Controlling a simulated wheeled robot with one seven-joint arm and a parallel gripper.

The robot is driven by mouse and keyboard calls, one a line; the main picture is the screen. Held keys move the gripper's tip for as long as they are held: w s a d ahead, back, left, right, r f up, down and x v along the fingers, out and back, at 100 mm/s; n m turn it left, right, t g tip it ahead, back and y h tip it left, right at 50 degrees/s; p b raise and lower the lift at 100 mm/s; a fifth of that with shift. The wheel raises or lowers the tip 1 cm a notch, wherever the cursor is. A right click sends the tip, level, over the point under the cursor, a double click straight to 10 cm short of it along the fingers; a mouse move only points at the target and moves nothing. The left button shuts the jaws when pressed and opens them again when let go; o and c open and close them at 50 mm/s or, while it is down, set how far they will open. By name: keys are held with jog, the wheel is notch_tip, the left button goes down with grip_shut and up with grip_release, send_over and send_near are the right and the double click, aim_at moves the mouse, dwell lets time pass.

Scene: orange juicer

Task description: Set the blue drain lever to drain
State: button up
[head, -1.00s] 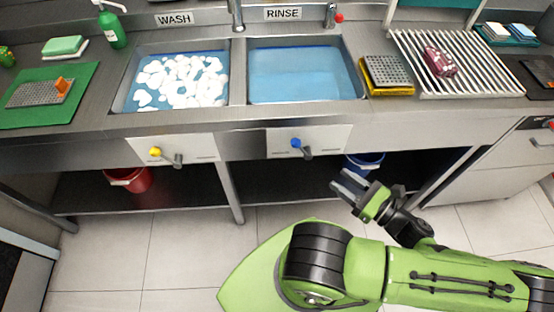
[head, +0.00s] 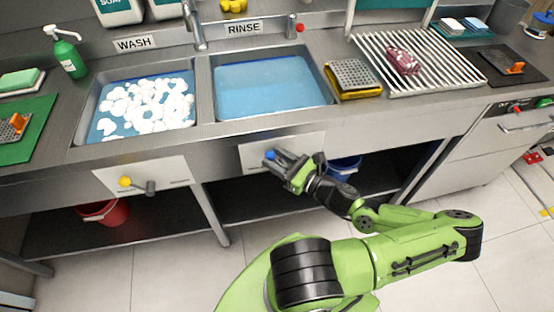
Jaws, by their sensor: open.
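The blue drain lever's round knob (head: 270,155) shows on the white panel (head: 310,143) below the rinse basin. My gripper (head: 279,158) is at the lever, its open jaws pointing left towards the panel. The fingers overlap the knob in the picture, and the lever's arm is hidden behind them. I cannot tell whether the knob is between the fingers or touched by them. The rinse basin (head: 265,90) holds blue water.
A yellow-knobbed lever (head: 125,182) is on the panel below the wash basin (head: 145,105), which holds foamy water. A blue bucket (head: 343,167) and a red bucket (head: 103,211) stand below. The counter's front edge overhangs the panels.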

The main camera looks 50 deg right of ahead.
grip_shut()
